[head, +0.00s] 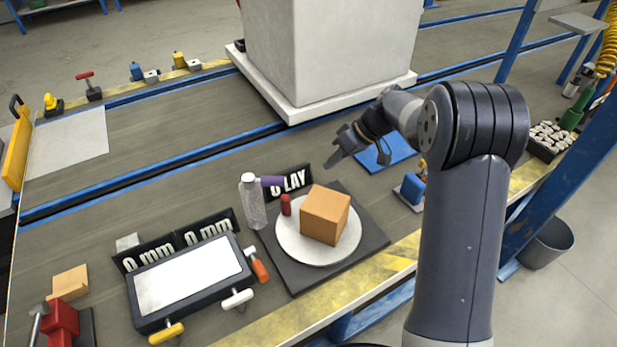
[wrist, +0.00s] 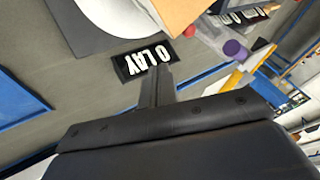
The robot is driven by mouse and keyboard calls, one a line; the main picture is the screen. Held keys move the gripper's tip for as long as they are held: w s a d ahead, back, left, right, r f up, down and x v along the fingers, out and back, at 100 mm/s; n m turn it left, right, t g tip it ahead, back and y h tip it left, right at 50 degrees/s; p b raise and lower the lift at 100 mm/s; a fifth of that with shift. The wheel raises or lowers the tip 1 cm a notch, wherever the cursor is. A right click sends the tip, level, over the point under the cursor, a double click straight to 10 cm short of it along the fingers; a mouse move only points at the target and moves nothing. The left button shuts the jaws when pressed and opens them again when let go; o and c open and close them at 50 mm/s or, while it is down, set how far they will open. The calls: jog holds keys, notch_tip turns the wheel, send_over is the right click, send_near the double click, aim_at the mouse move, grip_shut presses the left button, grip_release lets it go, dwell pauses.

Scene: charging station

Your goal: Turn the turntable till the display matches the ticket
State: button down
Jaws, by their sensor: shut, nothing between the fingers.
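The turntable (head: 345,252) is a pale round disc on a dark square base. A brown box (head: 326,214) stands on it, and a small red peg (head: 286,205) stands at its left rim. The display (head: 292,182) is a black sign reading "0 LAY" behind the disc; it shows upside down in the wrist view (wrist: 146,63). My gripper (head: 333,160) is shut and empty, above the bench behind the turntable. In the wrist view its fingers (wrist: 157,78) point toward the display, apart from the disc. I cannot make out a ticket.
A clear bottle (head: 254,208) and a purple cylinder (head: 272,181) stand close left of the display. A framed white panel (head: 190,283) and "0 mm" signs (head: 208,232) lie further left. A large white block (head: 330,50) stands behind. A blue mat (head: 385,152) lies below my wrist.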

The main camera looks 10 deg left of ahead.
jog(key=b+x, duration=0.1)
jog(key=x, duration=0.7)
jog(key=shift+s+a+f+b, duration=0.1)
jog(key=shift+a+f+b, duration=0.1)
jog(key=shift+f+b, duration=0.15)
jog(key=shift+s+a+f, duration=0.1)
jog(key=shift+s+a, duration=1)
jog(key=shift+a, duration=0.1)
jog(key=shift+s+a, duration=0.3)
jog(key=shift+s, duration=0.05)
jog(key=shift+s+a+f+n+g+b, duration=0.1)
jog(key=shift+s+a+n+g+b, duration=0.2)
jog(key=shift+n+b, duration=0.25)
jog(key=shift+s+a+n+g+h, duration=0.35)
jog(key=shift+s+n+g, duration=0.25)
jog(key=shift+n, duration=0.35)
jog(key=shift+s+a+n+g, duration=0.15)
jog(key=shift+s+n+g, duration=0.35)
jog(key=shift+n, duration=0.3)
jog(key=shift+w, duration=0.1)
